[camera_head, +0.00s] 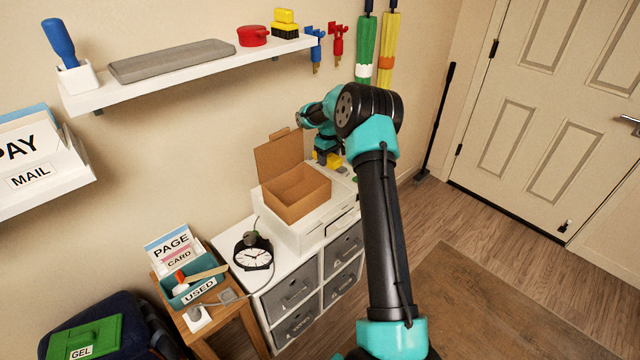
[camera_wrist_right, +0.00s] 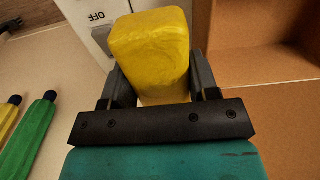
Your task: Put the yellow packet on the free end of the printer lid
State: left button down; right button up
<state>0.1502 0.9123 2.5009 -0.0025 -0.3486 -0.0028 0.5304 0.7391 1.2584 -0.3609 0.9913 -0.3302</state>
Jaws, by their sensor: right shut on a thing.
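The yellow packet (camera_wrist_right: 150,45) is between the two black fingers of my right gripper (camera_wrist_right: 160,82), which is shut on it. In the head view the packet (camera_head: 333,161) is a small yellow patch under my right gripper (camera_head: 327,156), partly hidden by the arm. The white printer (camera_head: 289,237) stands on the drawer cabinet; an open cardboard box (camera_head: 297,211) sits on its lid. The packet is at the far right end of the lid, beyond the box. I cannot tell whether it touches the lid. My left gripper is not in view.
The box also shows in the right wrist view (camera_wrist_right: 285,105), close beside the gripper. A wall shelf (camera_head: 185,76) and hanging umbrellas (camera_head: 366,50) are above and behind. A teal tray (camera_head: 199,289) is at lower left.

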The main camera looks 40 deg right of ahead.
dwell(0.3)
jog(key=shift+f, duration=3.15)
jog(key=shift+f, duration=1.85)
jog(key=shift+f, duration=0.1)
jog(key=o, duration=0.6)
jog(key=shift+o, duration=0.2)
notch_tip(320, 180, up, 12)
jog(key=shift+r, duration=0.1)
